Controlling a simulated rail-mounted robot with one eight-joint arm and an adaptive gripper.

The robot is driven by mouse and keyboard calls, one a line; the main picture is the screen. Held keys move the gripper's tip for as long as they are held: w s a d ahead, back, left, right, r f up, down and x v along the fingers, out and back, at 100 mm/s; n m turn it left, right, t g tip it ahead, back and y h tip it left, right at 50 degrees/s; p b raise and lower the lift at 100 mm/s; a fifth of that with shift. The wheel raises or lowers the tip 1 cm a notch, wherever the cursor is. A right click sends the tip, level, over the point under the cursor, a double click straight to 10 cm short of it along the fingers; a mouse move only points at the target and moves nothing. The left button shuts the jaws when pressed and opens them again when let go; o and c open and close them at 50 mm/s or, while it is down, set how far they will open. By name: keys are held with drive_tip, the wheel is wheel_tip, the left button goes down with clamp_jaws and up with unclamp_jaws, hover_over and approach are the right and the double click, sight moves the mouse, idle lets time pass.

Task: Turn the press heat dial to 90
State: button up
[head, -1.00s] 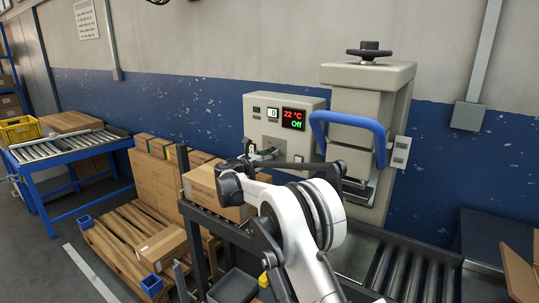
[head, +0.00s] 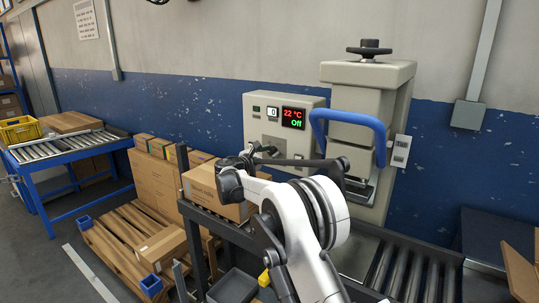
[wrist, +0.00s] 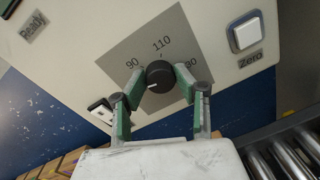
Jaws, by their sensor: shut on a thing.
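The press heat dial (wrist: 160,74) is a round black knob on a grey square plate in the wrist view. The printed labels 90 and 110 show above it, and a third label at right is partly covered. A short pale mark shows on the dial's lower left. My gripper (wrist: 154,82) has its green-padded fingers on either side of the dial and is shut on it. In the head view, the control box (head: 252,119) shows a red 22 °C and green Off on its display (head: 293,118). My gripper hides the dial there.
The press (head: 372,80) with its blue handle (head: 345,122) stands right of the control box. A white Zero button (wrist: 245,34) is to the right of the dial. A roller conveyor (head: 410,270) runs below. Cardboard boxes (head: 160,185) stand at left.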

drive_tip(key=m, duration=0.4)
drive_tip(key=shift+m+y+b, duration=0.3)
drive_tip(key=shift+m, duration=1.7)
drive_tip(key=o, duration=1.1)
drive_tip(key=v, duration=1.2)
drive_tip(key=shift+s+d, duration=0.1)
